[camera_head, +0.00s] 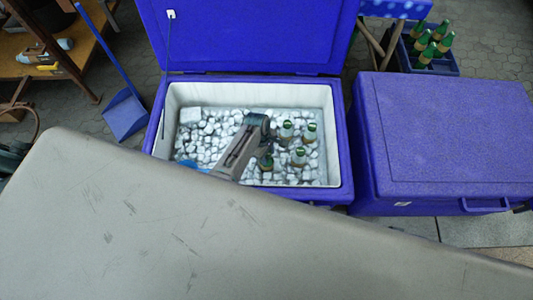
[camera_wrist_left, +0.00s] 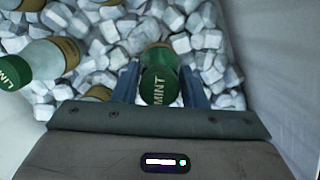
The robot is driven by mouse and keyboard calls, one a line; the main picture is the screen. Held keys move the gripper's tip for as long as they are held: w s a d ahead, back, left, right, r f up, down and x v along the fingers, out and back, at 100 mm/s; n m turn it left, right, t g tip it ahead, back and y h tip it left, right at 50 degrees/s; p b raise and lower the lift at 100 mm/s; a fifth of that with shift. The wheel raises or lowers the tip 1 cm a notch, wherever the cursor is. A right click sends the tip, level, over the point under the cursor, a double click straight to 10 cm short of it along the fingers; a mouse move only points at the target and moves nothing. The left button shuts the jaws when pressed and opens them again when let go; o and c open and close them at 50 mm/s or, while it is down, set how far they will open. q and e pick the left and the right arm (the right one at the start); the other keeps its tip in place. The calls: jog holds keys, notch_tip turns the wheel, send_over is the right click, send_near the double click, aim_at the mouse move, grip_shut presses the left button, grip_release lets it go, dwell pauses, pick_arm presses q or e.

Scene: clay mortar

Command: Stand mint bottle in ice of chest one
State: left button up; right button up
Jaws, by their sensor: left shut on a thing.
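The open blue chest (camera_head: 342,130) has a white lining and a bed of ice (camera_head: 215,130). My left gripper (camera_head: 268,149) reaches down into it and is shut on the mint bottle (camera_head: 266,163), at the near middle of the ice. In the left wrist view, the green cap of the mint bottle (camera_wrist_left: 160,85) reads MINT and sits between the two fingers (camera_wrist_left: 160,84). Ice lies around and behind it; its base is hidden, so I cannot tell how deep it sits.
A closed blue chest (camera_head: 445,125) is at right. A crate of bottles (camera_head: 440,66) stands behind. The ice at left is free of bottles.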

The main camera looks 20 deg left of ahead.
pick_arm(q)
jog(key=shift+f+b, duration=0.3)
jog(key=shift+f, duration=0.15)
dwell(0.3)
jog(key=o, duration=1.5)
jog(key=shift+o, duration=0.2)
